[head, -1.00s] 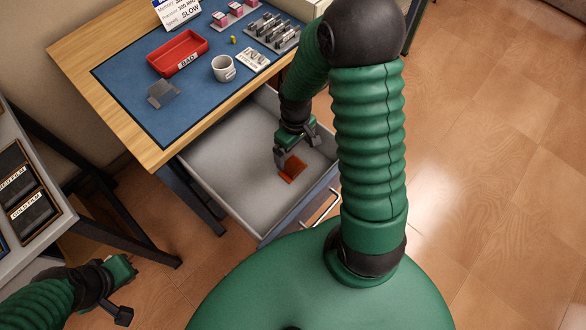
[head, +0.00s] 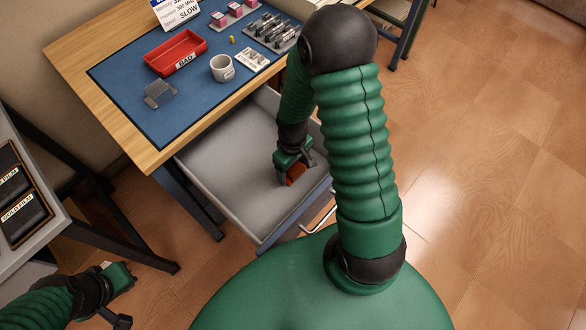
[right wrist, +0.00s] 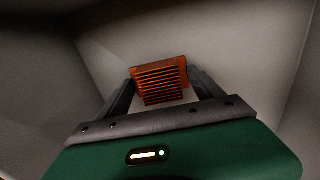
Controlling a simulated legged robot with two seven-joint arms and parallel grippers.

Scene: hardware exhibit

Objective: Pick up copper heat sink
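The copper heat sink (head: 295,176), a finned orange-brown block, lies in the open grey drawer (head: 222,168) under the workbench. My right gripper (head: 293,173) is down in the drawer at the heat sink and partly hides it in the head view. In the right wrist view the heat sink (right wrist: 160,80) sits between the two dark fingers of the right gripper (right wrist: 162,85).
The wooden bench (head: 100,112) above the drawer carries a blue mat (head: 190,100), a red bin (head: 175,53) marked BAD, a white mug (head: 222,68) and small parts. The drawer walls stand close around my right gripper. A shelf (head: 60,237) with labelled film boxes is at left.

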